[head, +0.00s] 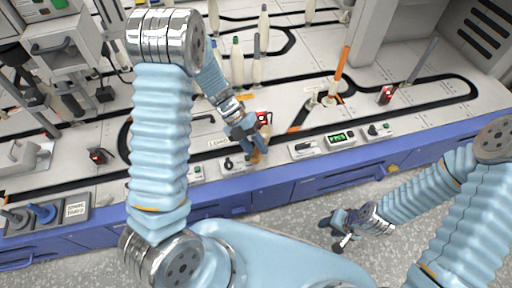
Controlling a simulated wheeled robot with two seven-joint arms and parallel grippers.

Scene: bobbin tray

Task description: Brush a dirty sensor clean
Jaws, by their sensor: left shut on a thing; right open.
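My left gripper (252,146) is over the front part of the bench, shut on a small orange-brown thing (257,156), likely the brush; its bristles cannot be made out. Just behind it, a small dark sensor with a red face (264,118) is partly hidden by the gripper. Whether the two touch cannot be told. Similar red-faced sensors stand at the left (97,156) and at the right (385,95). Dirt on any of them is too small to tell. My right gripper (342,238) is open and empty, low in front of the bench over the floor.
A black track loops over the white bench top. Several pale bobbins (237,62) stand at the back. An orange rod (342,62) rises right of centre. A green-lit display box (340,139) and switch boxes (378,131) line the blue front edge (320,183).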

